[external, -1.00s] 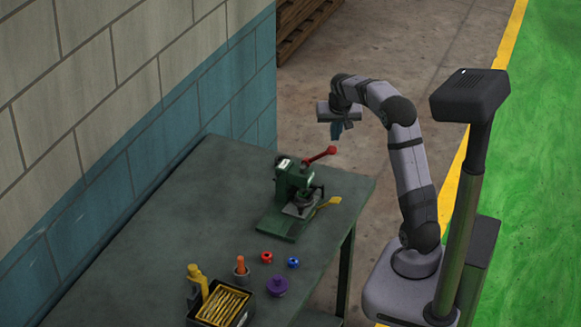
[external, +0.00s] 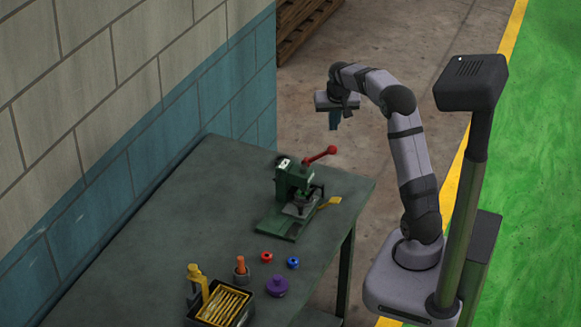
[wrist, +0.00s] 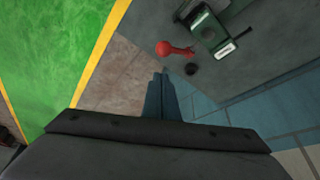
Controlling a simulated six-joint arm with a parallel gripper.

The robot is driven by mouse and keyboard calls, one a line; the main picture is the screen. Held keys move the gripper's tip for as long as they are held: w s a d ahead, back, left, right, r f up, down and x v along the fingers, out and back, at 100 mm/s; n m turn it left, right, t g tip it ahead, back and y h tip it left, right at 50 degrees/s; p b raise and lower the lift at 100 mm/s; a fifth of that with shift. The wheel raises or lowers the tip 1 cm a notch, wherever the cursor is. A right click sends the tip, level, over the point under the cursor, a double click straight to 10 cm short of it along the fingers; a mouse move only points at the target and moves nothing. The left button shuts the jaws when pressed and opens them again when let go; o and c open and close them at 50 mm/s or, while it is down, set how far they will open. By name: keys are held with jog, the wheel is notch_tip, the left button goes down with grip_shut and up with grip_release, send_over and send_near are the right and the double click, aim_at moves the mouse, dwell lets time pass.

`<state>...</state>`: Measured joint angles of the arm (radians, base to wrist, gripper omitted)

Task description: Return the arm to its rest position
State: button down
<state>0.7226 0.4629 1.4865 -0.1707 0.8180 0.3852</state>
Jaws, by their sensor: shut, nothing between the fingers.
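My gripper (external: 334,120) hangs in the air above and beyond the far end of the dark grey table (external: 170,220). Its fingers point down. In the wrist view its two blue-grey fingers (wrist: 160,97) are together with nothing between them. My arm is raised and bent at the elbow. A green press with a red-knobbed lever (external: 322,155) stands on the table below the gripper and apart from it. The red lever (wrist: 175,49) also shows in the wrist view.
Several small items stand at the near end of the table: a black tray of yellow pieces (external: 222,304), a purple knob (external: 277,286), red (external: 266,257) and blue (external: 293,263) parts. A block wall (external: 130,160) runs along the left. The air around my gripper is clear.

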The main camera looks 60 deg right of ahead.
jog(key=shift+w+n, duration=0.1)
jog(key=shift+n, duration=0.3)
jog(key=s+a+f+n+g+y, duration=0.2)
jog(key=s+a+f+n+y, duration=0.1)
jog(key=s+a+f, duration=0.85)
jog(key=s+a+f+n+g+y, duration=0.15)
jog(key=s+a, duration=0.25)
jog(key=a, duration=0.6)
jog(key=s+a+f+n, duration=0.1)
jog(key=s+a+n, duration=0.15)
jog(key=a, duration=0.65)
jog(key=a+r+n+t+b, duration=0.1)
jog(key=a+r+n, duration=0.2)
jog(key=a, duration=0.5)
jog(key=shift+w+a+n, duration=0.15)
jog(key=shift+w+n, duration=0.1)
jog(key=shift+n, duration=0.15)
jog(key=shift+h, duration=0.25)
notch_tip(320, 180, down, 20)
jog(key=b, duration=2)
jog(key=shift+r, duration=0.15)
